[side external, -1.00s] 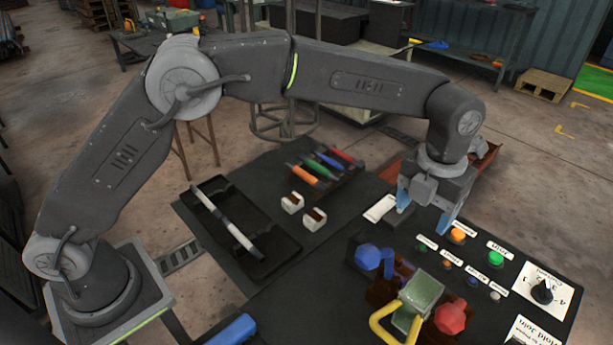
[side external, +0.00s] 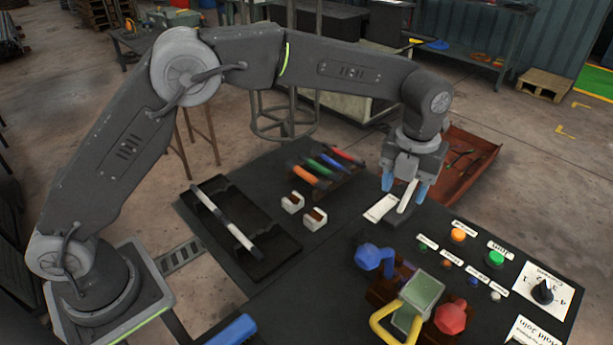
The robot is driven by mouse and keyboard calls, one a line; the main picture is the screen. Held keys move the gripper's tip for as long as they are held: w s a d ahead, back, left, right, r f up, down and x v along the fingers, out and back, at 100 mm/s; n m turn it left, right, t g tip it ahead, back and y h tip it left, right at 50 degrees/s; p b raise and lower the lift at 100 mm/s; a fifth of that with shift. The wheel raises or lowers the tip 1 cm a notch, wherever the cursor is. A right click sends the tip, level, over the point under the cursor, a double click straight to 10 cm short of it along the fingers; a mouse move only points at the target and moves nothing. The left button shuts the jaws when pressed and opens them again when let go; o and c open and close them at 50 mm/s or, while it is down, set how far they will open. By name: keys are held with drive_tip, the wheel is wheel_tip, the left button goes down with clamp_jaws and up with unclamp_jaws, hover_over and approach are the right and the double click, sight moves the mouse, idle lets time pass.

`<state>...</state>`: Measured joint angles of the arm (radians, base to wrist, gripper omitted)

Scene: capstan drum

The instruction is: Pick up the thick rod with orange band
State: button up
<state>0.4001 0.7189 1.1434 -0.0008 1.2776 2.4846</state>
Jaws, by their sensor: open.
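Several coloured rods or handles lie side by side on a rack on the dark table. The nearest has an orange part (side external: 305,176); the others show green (side external: 316,169), blue (side external: 328,163) and red (side external: 347,156). I cannot tell which is thick or has only a band. A pale rod with dark sections (side external: 226,219) lies across a black tray (side external: 276,258); no orange shows on it. My gripper (side external: 403,197) points down, its blue fingertips apart, right of the rack. A slim white piece (side external: 408,197) shows between the fingertips; I cannot tell whether they touch it.
A panel with an orange button (side external: 458,235), a green button (side external: 495,258) and a knob (side external: 542,292) is at right. A yellow-handled block (side external: 418,300) stands in front.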

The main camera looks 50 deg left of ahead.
drive_tip(key=w+a+f+n, duration=0.1)
drive_tip(key=w+a+n, duration=0.15)
drive_tip(key=a, duration=0.45)
drive_tip(key=w+a+n, duration=0.2)
drive_tip(key=a+n, duration=0.2)
drive_tip(key=a, duration=0.3)
drive_tip(key=n, duration=0.9)
hover_over(301, 169)
drive_tip(key=shift+m, duration=0.25)
wheel_tip(301, 169, down, 10)
drive_tip(key=shift+s+a+r, duration=0.1)
drive_tip(key=shift+a+r, duration=0.05)
drive_tip(key=shift+r, duration=0.05)
drive_tip(key=shift+f, duration=3.2)
drive_tip(key=shift+c, duration=0.4)
clamp_jaws()
drive_tip(key=shift+r, duration=0.1)
